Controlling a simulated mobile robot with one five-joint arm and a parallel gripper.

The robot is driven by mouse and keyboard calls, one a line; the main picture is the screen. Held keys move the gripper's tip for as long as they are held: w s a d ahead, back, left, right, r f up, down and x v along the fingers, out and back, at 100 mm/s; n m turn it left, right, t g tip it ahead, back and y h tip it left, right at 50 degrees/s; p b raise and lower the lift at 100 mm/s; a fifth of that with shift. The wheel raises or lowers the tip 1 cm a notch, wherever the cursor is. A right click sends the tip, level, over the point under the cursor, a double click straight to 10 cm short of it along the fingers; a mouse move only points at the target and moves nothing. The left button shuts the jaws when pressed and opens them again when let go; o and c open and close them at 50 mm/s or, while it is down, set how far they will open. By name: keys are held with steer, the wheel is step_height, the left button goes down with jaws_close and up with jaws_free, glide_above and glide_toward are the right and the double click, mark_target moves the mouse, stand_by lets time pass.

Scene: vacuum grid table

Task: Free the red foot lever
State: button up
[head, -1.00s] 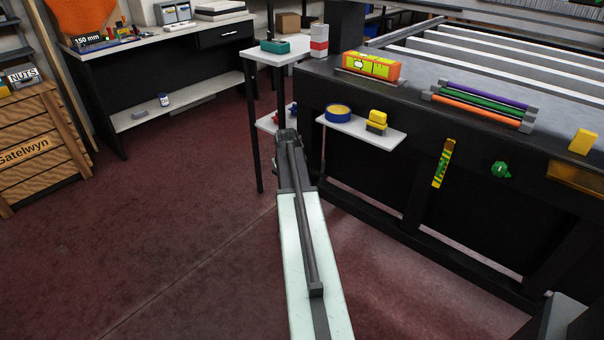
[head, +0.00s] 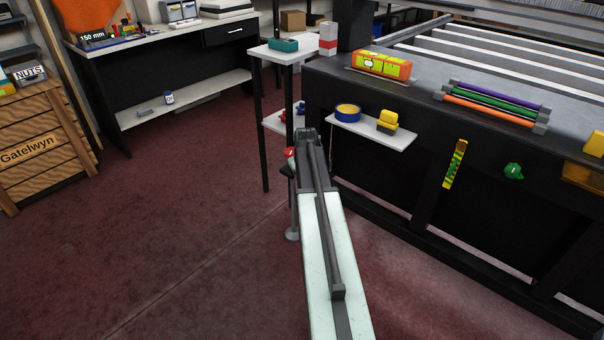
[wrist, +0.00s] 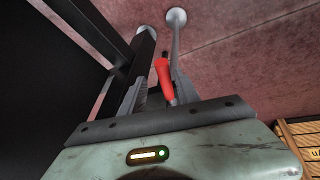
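The red foot lever (wrist: 165,82) has a red grip with a dark tip and stands beside a slim grey post with a round foot in the wrist view. In the head view its red end (head: 291,153) shows just left of my arm; the rest is hidden or dark. My gripper (wrist: 158,88) is open in the wrist view, its grey fingers apart on either side of the lever's grip. I cannot tell whether either finger touches it.
A white side stand (head: 272,56) is behind. A wooden crate (head: 38,150) is far left. The red floor (head: 190,240) on the left is clear.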

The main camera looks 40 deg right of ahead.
steer(key=shift+w+a, duration=0.1)
steer(key=shift+a, duration=0.15)
steer(key=p+v, duration=0.7)
steer(key=shift+r, duration=0.4)
